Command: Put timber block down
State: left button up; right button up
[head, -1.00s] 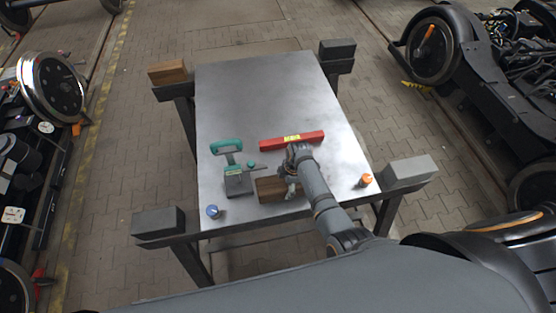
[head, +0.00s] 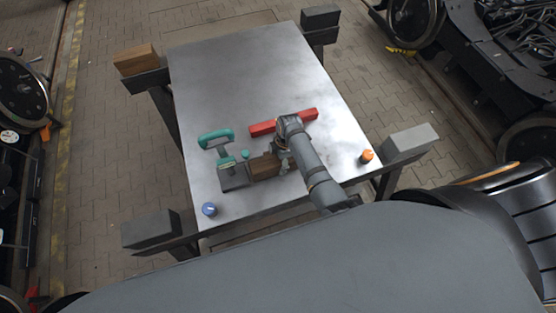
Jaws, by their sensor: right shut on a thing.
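The brown timber block (head: 264,167) is at the near middle of the grey metal table (head: 250,70). My right gripper (head: 281,160) is shut on its right end, and my wrist hides part of that end. The block's left end is against or just over the grey base of a green-handled tool (head: 232,181); I cannot tell whether they touch. I also cannot tell whether the block rests on the table or is slightly above it. My left gripper is not in view.
A red level-like bar (head: 262,128) lies just beyond my right gripper. A blue-topped piece (head: 209,209) and an orange-topped piece (head: 366,156) stand near the front corners. Another wooden block (head: 135,60) sits on the far left support. The table's far half is clear.

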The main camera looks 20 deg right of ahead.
jog(key=shift+s+d+r, duration=0.1)
jog(key=shift+d, duration=0.05)
jog(key=o, duration=1.8)
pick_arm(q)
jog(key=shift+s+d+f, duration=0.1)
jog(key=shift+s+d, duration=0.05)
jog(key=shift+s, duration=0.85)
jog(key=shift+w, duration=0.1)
pick_arm(e)
jog(key=shift+r, duration=0.1)
pick_arm(q)
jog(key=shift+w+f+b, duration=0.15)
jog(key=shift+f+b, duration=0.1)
jog(key=shift+b, duration=0.15)
pick_arm(e)
jog(key=r, duration=0.4)
jog(key=d+r, duration=0.1)
jog(key=r, duration=0.6)
jog(key=shift+d+r, duration=0.35)
jog(key=shift+d, duration=0.05)
